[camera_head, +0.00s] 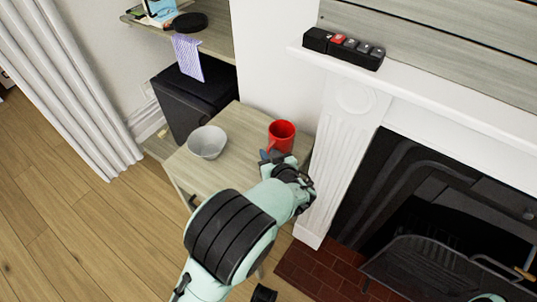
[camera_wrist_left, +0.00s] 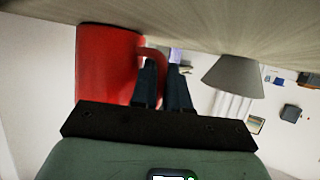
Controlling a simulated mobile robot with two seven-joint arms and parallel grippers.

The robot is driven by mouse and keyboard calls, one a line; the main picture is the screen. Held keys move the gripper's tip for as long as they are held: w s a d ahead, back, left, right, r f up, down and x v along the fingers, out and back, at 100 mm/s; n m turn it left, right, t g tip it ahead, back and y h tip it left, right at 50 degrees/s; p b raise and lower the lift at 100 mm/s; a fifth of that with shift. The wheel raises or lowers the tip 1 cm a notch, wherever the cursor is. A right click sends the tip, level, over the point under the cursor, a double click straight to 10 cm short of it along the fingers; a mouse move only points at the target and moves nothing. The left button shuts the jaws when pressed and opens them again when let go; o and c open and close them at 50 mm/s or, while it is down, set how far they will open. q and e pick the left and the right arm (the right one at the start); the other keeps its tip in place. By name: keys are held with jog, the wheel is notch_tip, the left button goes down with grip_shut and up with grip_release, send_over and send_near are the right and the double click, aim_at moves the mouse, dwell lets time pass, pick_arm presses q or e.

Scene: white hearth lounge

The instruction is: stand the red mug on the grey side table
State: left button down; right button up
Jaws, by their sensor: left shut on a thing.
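The red mug (camera_head: 281,137) is upright at the right rear of the grey side table (camera_head: 235,176), close to the fireplace surround. My left gripper (camera_head: 270,157) reaches it from the front and is shut on its handle. In the left wrist view, which is upside down, the mug (camera_wrist_left: 105,65) has its base at the table top (camera_wrist_left: 200,22), touching or very nearly so. The gripper's fingers (camera_wrist_left: 163,75) are on either side of the handle there. My right gripper is not in view.
A grey bowl (camera_head: 207,143) stands on the table left of the mug; it also shows in the left wrist view (camera_wrist_left: 235,75). The white fireplace surround (camera_head: 345,140) is close on the right. A shelf (camera_head: 215,42) with a hanging cloth (camera_head: 187,58) is behind.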

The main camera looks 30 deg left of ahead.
pick_arm(q)
jog(key=shift+f, duration=0.1)
jog(key=c, duration=1.1)
grip_release()
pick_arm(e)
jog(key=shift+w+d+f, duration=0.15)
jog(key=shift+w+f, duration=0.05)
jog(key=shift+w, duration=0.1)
pick_arm(q)
jog(key=shift+s+d+r, duration=0.15)
jog(key=shift+d+r, duration=0.15)
jog(key=shift+r, duration=0.05)
jog(key=p+v, duration=0.1)
jog(key=v, duration=1)
jog(key=shift+s+d+p, duration=0.15)
jog(key=shift+s+p, duration=0.05)
jog(key=shift+p, duration=0.1)
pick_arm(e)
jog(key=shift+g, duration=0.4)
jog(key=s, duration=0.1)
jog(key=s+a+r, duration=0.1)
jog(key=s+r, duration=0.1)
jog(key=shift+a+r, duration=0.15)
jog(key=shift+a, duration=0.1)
